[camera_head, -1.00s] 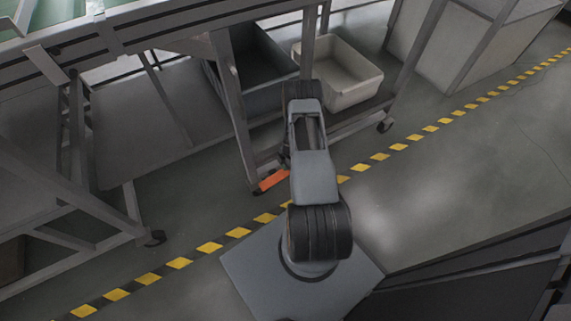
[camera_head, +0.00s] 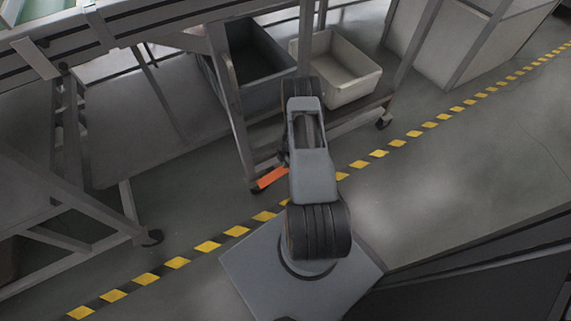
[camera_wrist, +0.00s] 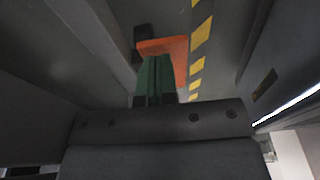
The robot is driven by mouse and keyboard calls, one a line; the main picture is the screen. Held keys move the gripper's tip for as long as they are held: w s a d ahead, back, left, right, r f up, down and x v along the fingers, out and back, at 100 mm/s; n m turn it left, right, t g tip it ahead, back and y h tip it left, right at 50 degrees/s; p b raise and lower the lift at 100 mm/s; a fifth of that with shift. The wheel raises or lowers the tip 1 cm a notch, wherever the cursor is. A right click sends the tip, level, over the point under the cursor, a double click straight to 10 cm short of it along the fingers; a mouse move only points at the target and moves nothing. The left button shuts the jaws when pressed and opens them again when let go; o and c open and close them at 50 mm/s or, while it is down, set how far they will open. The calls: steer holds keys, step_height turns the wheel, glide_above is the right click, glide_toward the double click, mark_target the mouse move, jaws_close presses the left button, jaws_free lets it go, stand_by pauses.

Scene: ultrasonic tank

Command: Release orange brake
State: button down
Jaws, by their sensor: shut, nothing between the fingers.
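The orange brake (camera_head: 272,178) is a flat bar low on the caster at the foot of the cart's near leg, just left of my arm in the head view. It also shows in the wrist view (camera_wrist: 178,48), ahead of my fingertips. My gripper (camera_wrist: 155,62) has green fingers held together with nothing between them. The fingers overlap the lower left of the brake in the wrist view; I cannot tell whether they touch it. In the head view my gripper is hidden behind my arm.
The cart's near leg (camera_head: 232,105) rises beside the brake. A dark bin (camera_head: 262,92) and a white bin (camera_head: 352,91) sit on the cart's lower shelf. Yellow-black floor tape (camera_head: 207,246) runs past the cart. Open floor lies to the right.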

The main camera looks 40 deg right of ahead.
steer(key=shift+d+f, duration=0.1)
steer(key=shift+f, duration=0.05)
steer(key=d+f+b, duration=0.1)
steer(key=b, duration=0.2)
steer(key=f+b, duration=0.2)
steer(key=b, duration=0.1)
steer(key=shift+s+d, duration=0.15)
steer(key=shift+d, duration=0.25)
steer(key=shift+f+b, duration=0.15)
steer(key=shift+b, duration=0.3)
steer(key=s+d+r+p, duration=0.1)
steer(key=d+r+p, duration=0.4)
steer(key=r, duration=0.6)
steer(key=shift+d+r, duration=0.3)
steer(key=shift+d, duration=0.9)
steer(key=shift+s, duration=0.1)
